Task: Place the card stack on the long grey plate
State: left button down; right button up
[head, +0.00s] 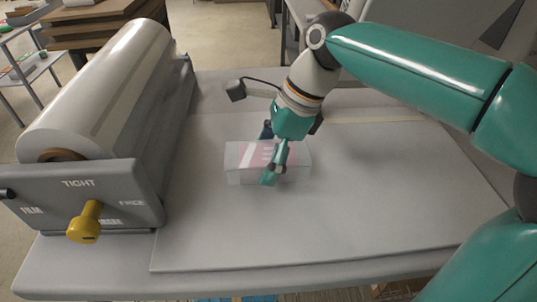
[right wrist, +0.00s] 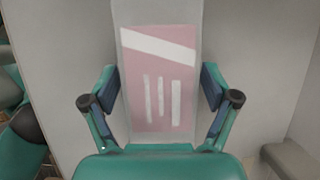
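The card stack (head: 245,160) is a pale grey block with a pink, white-striped label on top. In the right wrist view the stack (right wrist: 158,85) lies lengthwise between my fingers. My right gripper (head: 268,157) reaches down over its middle, one finger on the near side and one on the far side. In the right wrist view the fingertips of this gripper (right wrist: 160,85) are at the stack's two long edges; firm contact is not clear. A broad flat grey plate (head: 370,205) spreads under the stack. Whether the stack rests on it or hangs just above is unclear. My left gripper is out of view.
A laminator with a large pale roll (head: 100,85), a grey front panel (head: 85,197) and a yellow knob (head: 85,222) stands at the left. The plate is bare right of the stack and in front. The grey table's (head: 90,275) front edge lies near the bottom.

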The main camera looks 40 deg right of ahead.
jog(key=shift+o, duration=0.4)
jog(key=p+v, duration=0.2)
jog(key=v, duration=0.9)
jog(key=shift+r, duration=0.3)
notch_tip(320, 180, up, 5)
jog(key=p, duration=0.5)
jog(key=b, duration=0.2)
send_near(264, 156)
jog(key=x, duration=0.4)
jog(key=shift+w+a+f, duration=0.15)
jog(key=shift+f, duration=0.2)
jog(key=shift+w+x, duration=0.2)
jog(key=shift+x, duration=2.75)
jog(key=c, duration=1.5)
jog(key=shift+r, duration=0.15)
